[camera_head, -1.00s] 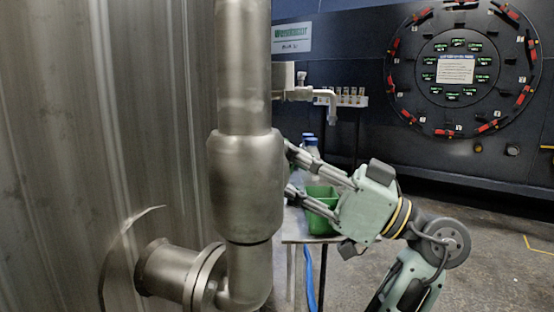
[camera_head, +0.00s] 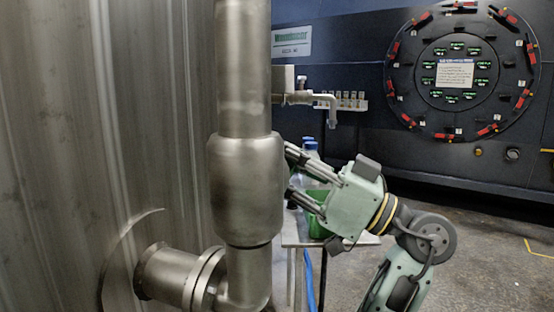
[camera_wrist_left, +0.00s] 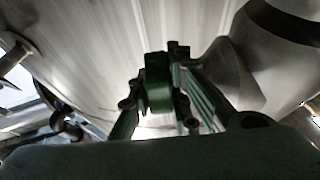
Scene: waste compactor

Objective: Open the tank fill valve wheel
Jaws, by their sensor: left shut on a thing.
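A thick metal pipe with a bulging body (camera_head: 245,185) stands in front of the steel tank (camera_head: 110,120). My left gripper (camera_head: 290,172) reaches in from the right, and its fingertips go out of sight behind the bulge. In the left wrist view, a green block-like part (camera_wrist_left: 158,85) sits between the fingers, and my left gripper is shut on it. It looks like a piece of the valve wheel, but the full wheel is hidden behind the pipe in the head view. My right gripper is not in view.
A flanged pipe stub (camera_head: 180,275) joins the pipe to the tank low down. Behind my gripper, a small table (camera_head: 297,239) holds a green bin and bottles. A tap (camera_head: 331,112) and a dark wall with a round hatch (camera_head: 458,75) are beyond. Floor at right is clear.

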